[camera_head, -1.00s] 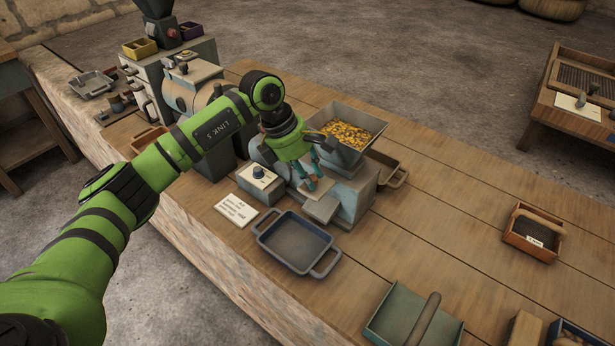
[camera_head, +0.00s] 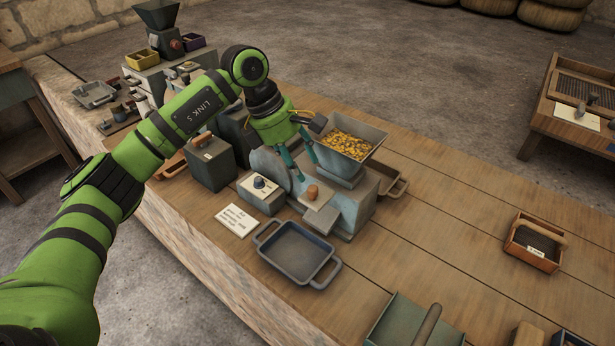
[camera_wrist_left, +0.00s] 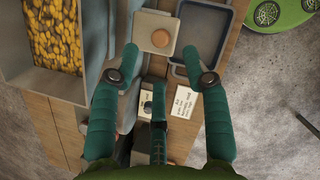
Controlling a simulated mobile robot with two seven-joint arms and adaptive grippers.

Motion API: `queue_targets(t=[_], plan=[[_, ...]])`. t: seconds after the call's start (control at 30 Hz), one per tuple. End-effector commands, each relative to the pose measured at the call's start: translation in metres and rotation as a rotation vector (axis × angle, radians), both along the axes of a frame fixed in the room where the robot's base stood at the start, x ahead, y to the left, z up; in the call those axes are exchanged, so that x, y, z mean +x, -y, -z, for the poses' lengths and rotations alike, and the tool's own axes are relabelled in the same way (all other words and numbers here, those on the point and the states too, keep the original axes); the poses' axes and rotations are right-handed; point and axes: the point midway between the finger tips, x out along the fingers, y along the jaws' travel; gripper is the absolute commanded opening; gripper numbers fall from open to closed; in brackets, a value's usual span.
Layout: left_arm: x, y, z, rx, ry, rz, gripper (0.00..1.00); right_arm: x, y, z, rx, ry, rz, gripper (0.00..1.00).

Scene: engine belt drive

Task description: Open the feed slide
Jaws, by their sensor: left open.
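The mill (camera_head: 345,205) stands on the bench with a hopper (camera_head: 370,133) of yellow grain on top. A pale flat plate (camera_head: 325,184), which looks like the feed slide, lies on its front side below the hopper. A round orange-brown knob (camera_head: 313,192) stands on the plate. The left wrist view shows the plate (camera_wrist_left: 149,22) and knob (camera_wrist_left: 160,38) just beyond my fingertips. My left gripper (camera_head: 307,169) is open and empty, its spread fingers above and behind the knob. In the left wrist view the knob lies between the lines of the fingers (camera_wrist_left: 160,60). My right gripper is not in view.
A grey two-handled tray (camera_head: 296,252) sits in front of the mill. A small box with a dark dial (camera_head: 261,190) and a white card (camera_head: 237,219) are left of it. The hopper stands close beside my gripper. The bench to the right is mostly clear.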

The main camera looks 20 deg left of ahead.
Motion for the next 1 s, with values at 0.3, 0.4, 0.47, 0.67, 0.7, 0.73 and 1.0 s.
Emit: queue_targets(t=[0.3, 0.4, 0.47, 0.67, 0.7, 0.73, 1.0], plan=[[-0.005, -0.016, -0.043, -0.001, 0.001, 0.000, 0.47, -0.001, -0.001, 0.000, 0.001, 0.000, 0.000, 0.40], [-0.006, -0.017, -0.045, 0.000, -0.001, 0.000, 0.47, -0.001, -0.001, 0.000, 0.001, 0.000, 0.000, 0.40], [-0.006, -0.017, -0.046, 0.000, -0.001, 0.000, 0.47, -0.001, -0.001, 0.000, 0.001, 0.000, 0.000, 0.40], [-0.006, -0.017, -0.046, 0.000, -0.001, 0.000, 0.47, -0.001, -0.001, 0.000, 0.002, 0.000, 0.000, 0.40], [-0.006, -0.017, -0.046, -0.001, -0.001, 0.000, 0.47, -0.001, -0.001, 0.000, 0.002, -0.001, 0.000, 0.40], [-0.006, -0.017, -0.046, -0.001, -0.001, 0.000, 0.47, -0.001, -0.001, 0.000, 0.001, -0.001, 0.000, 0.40], [-0.007, 0.019, -0.036, -0.120, 0.011, 0.022, 0.47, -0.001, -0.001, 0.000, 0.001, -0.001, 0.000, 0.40]])
